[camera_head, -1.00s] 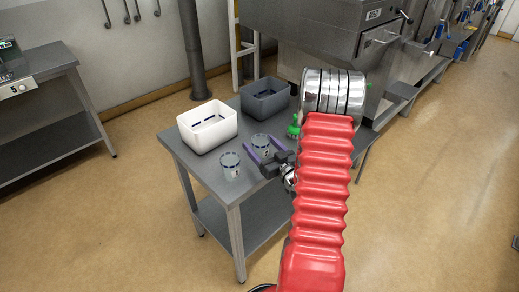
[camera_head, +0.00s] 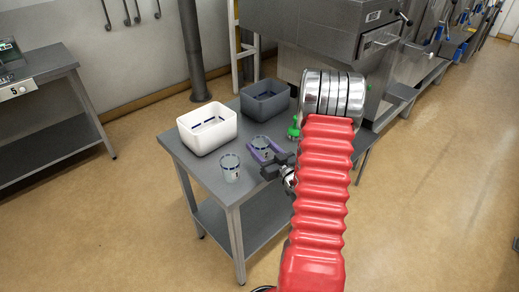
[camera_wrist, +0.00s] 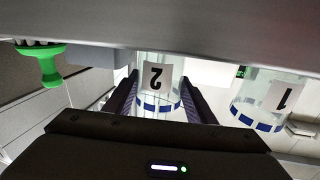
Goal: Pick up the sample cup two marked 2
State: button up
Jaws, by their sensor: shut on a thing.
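Sample cup two (camera_head: 261,143) is a clear cup with a blue dashed band, upright on the steel table. In the wrist view it shows its label 2 (camera_wrist: 157,76), upside down, between the two fingers. My gripper (camera_head: 263,151) reaches in from the right with its purple fingers on both sides of the cup, shut on it. The gripper also shows in the wrist view (camera_wrist: 160,98). I cannot tell any gap between the cup and the table.
Another clear cup (camera_head: 230,167) marked 1 stands to the left, close by. A white bin (camera_head: 207,139) and a grey bin (camera_head: 265,110) stand behind. A green object (camera_head: 294,128) is right of the grey bin. The steel table (camera_head: 206,172) has free room at its front left.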

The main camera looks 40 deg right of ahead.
jog(key=shift+r, duration=4.95)
jog(key=shift+a, duration=0.1)
